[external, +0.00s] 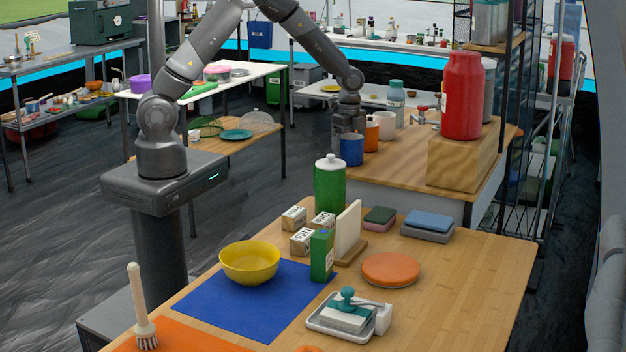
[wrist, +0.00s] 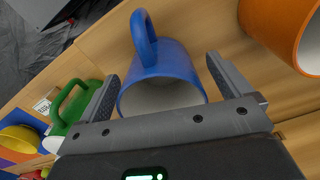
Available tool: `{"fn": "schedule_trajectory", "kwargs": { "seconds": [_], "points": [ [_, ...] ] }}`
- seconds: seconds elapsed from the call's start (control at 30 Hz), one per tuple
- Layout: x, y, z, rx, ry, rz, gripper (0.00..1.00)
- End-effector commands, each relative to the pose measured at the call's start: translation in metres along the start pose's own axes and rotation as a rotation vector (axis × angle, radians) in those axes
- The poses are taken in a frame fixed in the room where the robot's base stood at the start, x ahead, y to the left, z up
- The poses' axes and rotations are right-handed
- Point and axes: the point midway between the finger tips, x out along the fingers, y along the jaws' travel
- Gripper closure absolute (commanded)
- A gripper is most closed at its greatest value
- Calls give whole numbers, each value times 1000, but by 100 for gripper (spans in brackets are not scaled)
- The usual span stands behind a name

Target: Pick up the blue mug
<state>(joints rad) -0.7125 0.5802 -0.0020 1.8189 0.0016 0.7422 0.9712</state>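The blue mug (external: 351,150) stands at the near left edge of the wooden counter in the external view. In the wrist view the blue mug (wrist: 160,72) lies ahead of my gripper, its handle pointing away and its mouth facing the camera. My gripper (wrist: 165,85) is open, with one finger on each side of the mug. The left finger looks very close to the mug's wall; I cannot tell whether it touches. In the external view my gripper (external: 347,125) is over or just behind the mug, and its fingers are largely hidden.
An orange mug (external: 371,135) stands close beside the blue mug; it also shows in the wrist view (wrist: 282,30). A white mug (external: 386,125) and a bottle (external: 396,103) are behind. A red container (external: 462,97) sits on a wooden block. A green canister (external: 330,188) stands on the nearer table.

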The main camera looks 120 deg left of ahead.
Motion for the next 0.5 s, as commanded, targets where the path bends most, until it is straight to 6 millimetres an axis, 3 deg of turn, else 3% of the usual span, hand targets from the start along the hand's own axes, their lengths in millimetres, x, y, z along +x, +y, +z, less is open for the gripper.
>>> {"fn": "schedule_trajectory", "kwargs": {
  "seconds": [0.5],
  "points": [
    [0,0,0,0,0,0,47]
  ]
}}
